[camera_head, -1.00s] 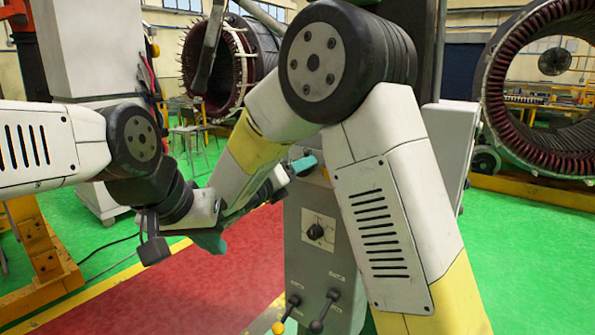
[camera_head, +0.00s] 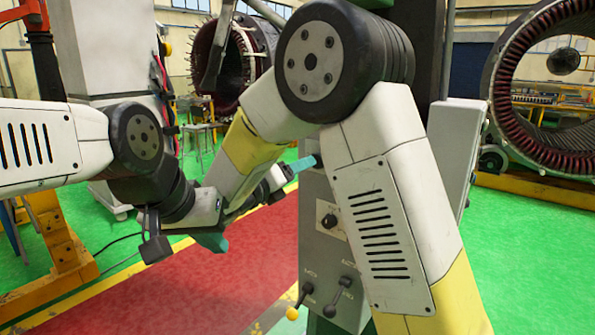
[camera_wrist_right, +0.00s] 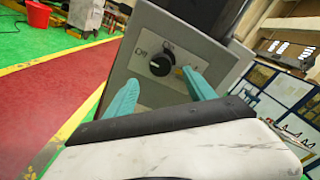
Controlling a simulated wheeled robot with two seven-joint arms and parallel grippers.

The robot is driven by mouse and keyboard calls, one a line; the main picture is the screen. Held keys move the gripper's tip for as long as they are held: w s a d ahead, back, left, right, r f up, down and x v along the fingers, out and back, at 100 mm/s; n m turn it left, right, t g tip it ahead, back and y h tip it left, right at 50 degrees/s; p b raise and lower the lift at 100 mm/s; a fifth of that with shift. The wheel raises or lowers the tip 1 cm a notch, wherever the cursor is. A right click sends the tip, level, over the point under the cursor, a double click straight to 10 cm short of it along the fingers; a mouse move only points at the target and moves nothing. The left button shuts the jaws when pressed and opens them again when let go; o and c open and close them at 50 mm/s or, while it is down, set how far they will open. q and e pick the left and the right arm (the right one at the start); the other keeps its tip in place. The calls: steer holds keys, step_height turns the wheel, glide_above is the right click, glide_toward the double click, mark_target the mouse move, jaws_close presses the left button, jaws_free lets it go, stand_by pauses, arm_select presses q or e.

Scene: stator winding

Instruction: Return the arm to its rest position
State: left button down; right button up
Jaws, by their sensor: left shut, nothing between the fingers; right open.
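My left arm comes in from the left in the head view. Its small teal gripper (camera_head: 212,241) points down over the red floor strip, shut and empty. My right arm crosses the middle of the view, and its teal gripper (camera_head: 303,164) shows partly behind the arm, in front of the grey control cabinet (camera_head: 315,190). In the right wrist view my right gripper (camera_wrist_right: 160,75) is open, its two fingers apart with nothing between them. The cabinet's black rotary switch (camera_wrist_right: 160,66) appears between the fingers. I cannot tell how far the fingers are from the panel.
The cabinet also carries levers (camera_head: 303,298) low on its front. A large stator ring (camera_head: 500,100) stands at the right and another (camera_head: 232,65) at the back. An orange stand (camera_head: 60,255) is at the left. Red floor (camera_head: 225,275) lies open below my arms.

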steer(key=s+d+f+m+g+y, duration=0.1)
steer(key=s+d+f+m+g, duration=0.1)
steer(key=s+d+m+g, duration=0.45)
steer(key=s+d+f+m+g+y, duration=0.1)
steer(key=s+d+f+m+g, duration=0.2)
steer(key=d+m, duration=0.65)
steer(key=s+d+f+m+g+y, duration=0.1)
steer(key=s+d+m+g+y, duration=0.2)
steer(key=s, duration=0.5)
steer(key=s+a+r+m+t+y, duration=0.2)
steer(key=s+m+y, duration=0.5)
steer(key=m, duration=1)
steer(key=shift+s+a+r+t+y, duration=0.3)
steer(key=shift+a+r+t+y, duration=0.15)
steer(key=shift+a+t, duration=0.55)
steer(key=shift+d, duration=0.15)
steer(key=shift+c, duration=0.2)
